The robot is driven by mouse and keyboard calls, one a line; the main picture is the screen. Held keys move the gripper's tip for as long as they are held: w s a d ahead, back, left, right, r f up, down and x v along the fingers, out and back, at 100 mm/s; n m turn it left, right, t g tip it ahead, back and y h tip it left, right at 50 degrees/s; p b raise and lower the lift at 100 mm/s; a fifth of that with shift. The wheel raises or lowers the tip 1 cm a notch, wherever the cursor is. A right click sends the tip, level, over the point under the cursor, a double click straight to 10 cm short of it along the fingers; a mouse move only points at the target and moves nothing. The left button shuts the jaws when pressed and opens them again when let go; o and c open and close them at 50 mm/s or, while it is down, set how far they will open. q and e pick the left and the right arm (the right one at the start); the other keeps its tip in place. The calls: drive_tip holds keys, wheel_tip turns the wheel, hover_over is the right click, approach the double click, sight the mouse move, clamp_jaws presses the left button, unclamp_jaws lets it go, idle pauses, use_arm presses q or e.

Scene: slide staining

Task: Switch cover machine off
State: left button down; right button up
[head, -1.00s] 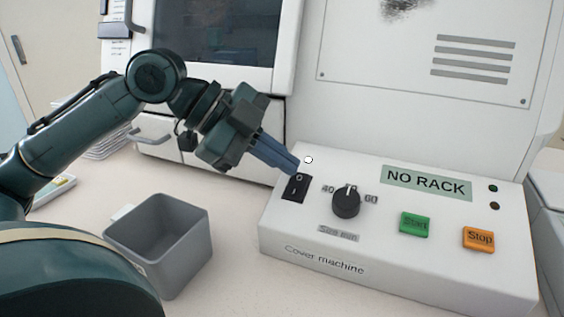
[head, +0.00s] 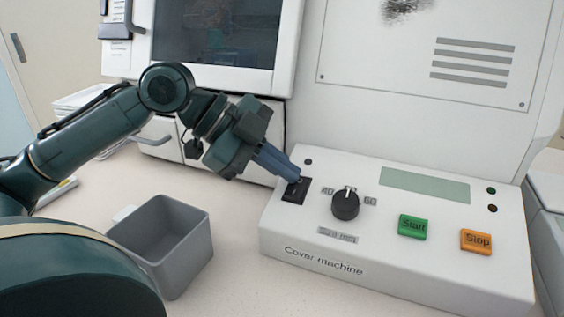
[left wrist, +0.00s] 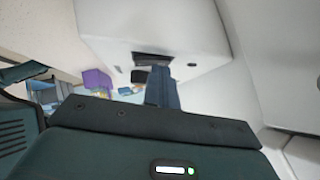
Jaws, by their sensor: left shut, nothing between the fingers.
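The cover machine (head: 385,276) is a white box with a sloped panel on the bench. Its black rocker switch (head: 292,195) is at the panel's left end. My left gripper (head: 295,178) is shut, with its blue fingertips at the upper part of the switch, seemingly touching it. The green display (head: 425,186) is blank, and the small lamp (head: 308,161) above the switch is dark. In the left wrist view, the fingers (left wrist: 163,90) reach the dark switch (left wrist: 152,57) and partly hide what lies behind. My right gripper is not in view.
A black dial (head: 346,204), a green Start button (head: 413,227) and an orange Stop button (head: 476,241) sit right of the switch. An open grey bin (head: 190,265) stands left of the machine. A white device with a dark screen (head: 215,35) stands behind.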

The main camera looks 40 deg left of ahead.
use_arm(q)
drive_tip(key=shift+s+d+f, duration=0.1)
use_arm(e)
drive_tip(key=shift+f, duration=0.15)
use_arm(q)
drive_tip(key=shift+s+d+b, duration=0.1)
drive_tip(key=shift+s+b, duration=0.55)
drive_tip(key=shift+b, duration=0.15)
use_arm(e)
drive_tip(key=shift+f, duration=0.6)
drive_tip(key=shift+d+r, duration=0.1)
